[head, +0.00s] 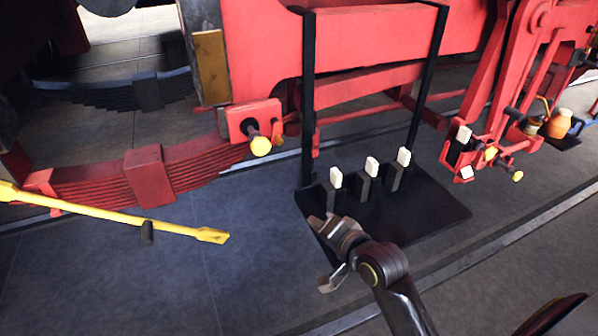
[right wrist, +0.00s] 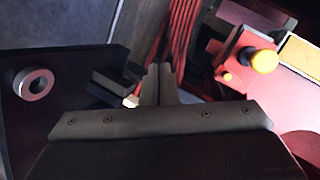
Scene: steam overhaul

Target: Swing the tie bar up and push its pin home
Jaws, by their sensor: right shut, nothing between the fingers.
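A yellow bar (head: 110,214), which looks like the tie bar, slants down from the left edge in the head view to a flattened free end. A short dark grip (head: 147,233) sits on it. A yellow-knobbed pin (head: 261,146) sticks out of a red bracket (head: 250,117) above and right of that end; the knob also shows in the right wrist view (right wrist: 264,61). I cannot tell how deep the pin sits. My right gripper (head: 318,224) is shut and empty, right of the bar's end and below the pin, apart from both. My left gripper is out of view.
A black stand (head: 440,208) with several white-tipped uprights (head: 335,178) is close behind my right gripper. A red leaf spring (head: 95,182) lies behind the bar. Red linkage with another yellow knob (head: 517,176) is at right. Floor between bar and stand is clear.

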